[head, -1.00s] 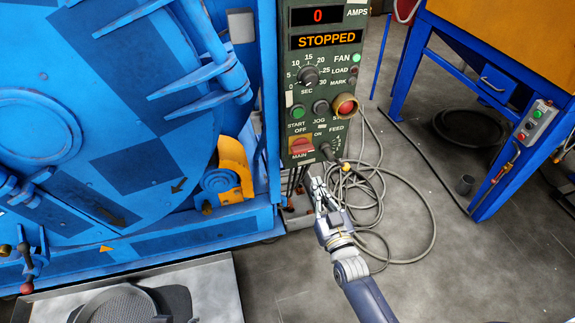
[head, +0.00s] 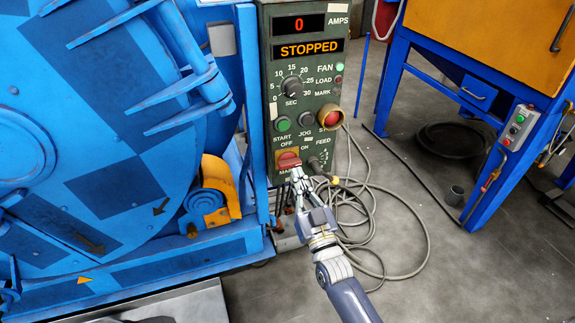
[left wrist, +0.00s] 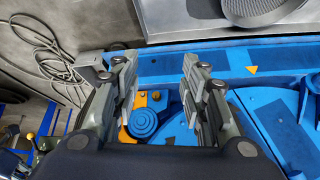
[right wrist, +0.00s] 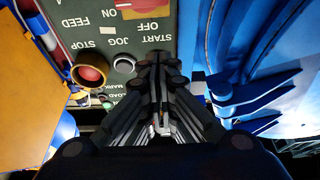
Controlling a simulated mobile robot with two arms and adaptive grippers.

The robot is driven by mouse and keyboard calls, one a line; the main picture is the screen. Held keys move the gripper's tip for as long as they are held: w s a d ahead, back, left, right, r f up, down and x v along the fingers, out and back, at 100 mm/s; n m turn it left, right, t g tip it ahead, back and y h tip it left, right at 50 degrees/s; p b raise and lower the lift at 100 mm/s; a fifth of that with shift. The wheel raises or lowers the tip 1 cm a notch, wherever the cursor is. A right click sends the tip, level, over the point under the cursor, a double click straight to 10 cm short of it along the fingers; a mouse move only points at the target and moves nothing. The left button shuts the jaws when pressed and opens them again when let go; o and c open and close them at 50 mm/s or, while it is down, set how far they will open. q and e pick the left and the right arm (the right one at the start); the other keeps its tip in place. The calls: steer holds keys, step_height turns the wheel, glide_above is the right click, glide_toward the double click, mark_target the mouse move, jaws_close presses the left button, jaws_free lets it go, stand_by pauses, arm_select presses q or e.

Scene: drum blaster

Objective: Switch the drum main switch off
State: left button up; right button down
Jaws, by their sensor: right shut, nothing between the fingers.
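The drum main switch (head: 289,160) is a red handle on a yellow plate, low on the dark green control panel (head: 270,103). OFF is printed above it and ON to its right. The handle lies roughly level. My right gripper (head: 297,174) is shut and empty, its fingertips just below the handle; I cannot tell whether they touch. In the right wrist view the closed fingers (right wrist: 157,62) are over the panel, and part of the switch (right wrist: 135,9) shows at the top edge. My left gripper (left wrist: 157,72) is open and empty above the blue drum machine.
The panel display (head: 309,49) reads STOPPED. A red stop button (head: 330,117) and a feed knob (head: 315,164) sit near the switch. Cables (head: 385,205) coil on the floor at right. The blue drum machine (head: 100,150) fills the left. A blue-framed orange cabinet (head: 480,45) stands at right.

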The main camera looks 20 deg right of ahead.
step_height(320, 180, up, 2)
steer(key=b, duration=0.2)
glide_above(288, 165)
steer(key=s, duration=0.2)
steer(key=f, duration=0.1)
steer(key=f+b, duration=0.1)
steer(key=f, duration=0.1)
steer(key=shift+a, duration=0.35)
arm_select(q)
steer(key=w+d+r+t+h, duration=0.2)
steer(key=w+d+r+t, duration=0.2)
steer(key=w+r+t, duration=0.4)
steer(key=shift+w+d+r+t+h, duration=0.3)
steer(key=shift+w+r, duration=1.35)
steer(key=shift+w, duration=0.1)
arm_select(e)
steer(key=shift+f, duration=0.1)
